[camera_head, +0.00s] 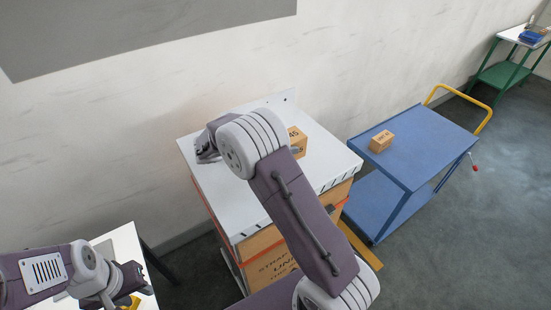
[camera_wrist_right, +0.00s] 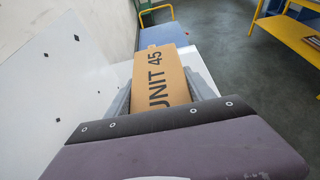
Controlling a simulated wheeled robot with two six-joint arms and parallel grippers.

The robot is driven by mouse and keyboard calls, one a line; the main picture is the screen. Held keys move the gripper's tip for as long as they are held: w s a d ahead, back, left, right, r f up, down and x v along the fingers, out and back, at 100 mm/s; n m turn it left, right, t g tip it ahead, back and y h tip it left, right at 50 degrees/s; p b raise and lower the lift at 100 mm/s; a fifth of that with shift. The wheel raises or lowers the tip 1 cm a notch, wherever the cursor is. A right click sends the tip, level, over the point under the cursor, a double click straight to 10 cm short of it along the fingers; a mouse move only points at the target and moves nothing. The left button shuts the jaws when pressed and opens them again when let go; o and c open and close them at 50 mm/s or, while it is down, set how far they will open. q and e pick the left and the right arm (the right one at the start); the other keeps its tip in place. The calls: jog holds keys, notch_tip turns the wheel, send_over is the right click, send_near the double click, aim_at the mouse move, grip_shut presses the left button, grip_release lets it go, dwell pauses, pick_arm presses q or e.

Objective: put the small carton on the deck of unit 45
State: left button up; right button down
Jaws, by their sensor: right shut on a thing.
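A small tan carton marked "UNIT 45" (camera_wrist_right: 160,80) is between the fingers of my right gripper (camera_wrist_right: 162,98), which is shut on it. In the head view this carton (camera_head: 298,139) shows just beyond my right arm, which hides part of it and most of the gripper. It is over the white deck (camera_head: 325,165) of a stand; I cannot tell whether it touches. The stand holds a large tan carton (camera_head: 270,262) with partly hidden lettering. My left gripper (camera_head: 130,285) is at the lower left, its jaw opening unclear.
A blue cart (camera_head: 425,150) with a yellow handle stands right of the stand, with another small carton (camera_head: 381,141) on top. A white table (camera_head: 125,245) is at the lower left. A green-framed table (camera_head: 505,70) is far right. The wall is behind; grey floor is open at right.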

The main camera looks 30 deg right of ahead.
jog(key=shift+s+a+f+p, duration=0.2)
jog(key=shift+a+f, duration=0.15)
jog(key=shift+a, duration=0.3)
jog(key=shift+s+a+f+p, duration=0.15)
jog(key=shift+a+f, duration=0.15)
jog(key=shift+a, duration=0.3)
jog(key=shift+w+f, duration=0.1)
jog(key=shift+f, duration=0.15)
jog(key=shift+w+f, duration=0.1)
jog(key=shift+f, duration=0.05)
notch_tip(320, 180, down, 3)
jog(key=shift+d+r+p, duration=0.15)
jog(key=shift+p, duration=0.75)
jog(key=shift+f, duration=0.5)
